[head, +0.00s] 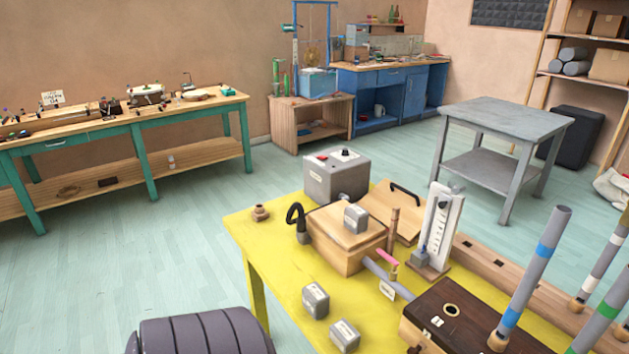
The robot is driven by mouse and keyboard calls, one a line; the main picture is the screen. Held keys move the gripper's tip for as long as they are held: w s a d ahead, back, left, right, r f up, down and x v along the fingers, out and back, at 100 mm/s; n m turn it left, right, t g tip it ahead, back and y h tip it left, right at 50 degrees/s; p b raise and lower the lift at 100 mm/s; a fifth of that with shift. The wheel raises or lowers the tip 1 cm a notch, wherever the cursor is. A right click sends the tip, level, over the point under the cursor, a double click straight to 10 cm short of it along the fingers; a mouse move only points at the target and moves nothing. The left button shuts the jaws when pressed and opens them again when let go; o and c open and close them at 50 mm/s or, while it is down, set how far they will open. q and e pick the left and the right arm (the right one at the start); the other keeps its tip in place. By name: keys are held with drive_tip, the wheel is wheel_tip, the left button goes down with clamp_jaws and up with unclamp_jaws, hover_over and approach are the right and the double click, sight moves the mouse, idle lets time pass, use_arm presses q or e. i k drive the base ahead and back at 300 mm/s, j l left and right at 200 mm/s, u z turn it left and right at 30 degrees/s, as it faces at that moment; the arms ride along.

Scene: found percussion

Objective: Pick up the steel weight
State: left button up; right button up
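Three small grey metal blocks with pale labels look like steel weights. One block (356,218) rests on top of the wooden box (345,252). A second block (315,300) sits on the yellow table (278,272) near its left edge. A third block (344,336) stands just in front and to the right of the second. I cannot read the labels, so I cannot tell which one is the steel weight. Neither of my grippers shows in the head view.
A grey box with knobs (337,175) stands at the table's back corner. A white upright gauge (440,230), a dark-topped box (458,318) and tall grey tubes (535,270) crowd the right. A grey table (505,122) stands behind. The floor at left is clear.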

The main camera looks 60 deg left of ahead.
sight(356, 218)
drive_tip(key=u, duration=1.7)
drive_tip(key=i+j+z, duration=0.15)
drive_tip(key=j, duration=0.35)
drive_tip(key=i+j+z, duration=0.15)
drive_tip(key=j, duration=0.35)
drive_tip(key=i+j+z, duration=0.2)
drive_tip(key=j, duration=0.3)
drive_tip(key=j+z, duration=0.15)
drive_tip(key=j, duration=0.35)
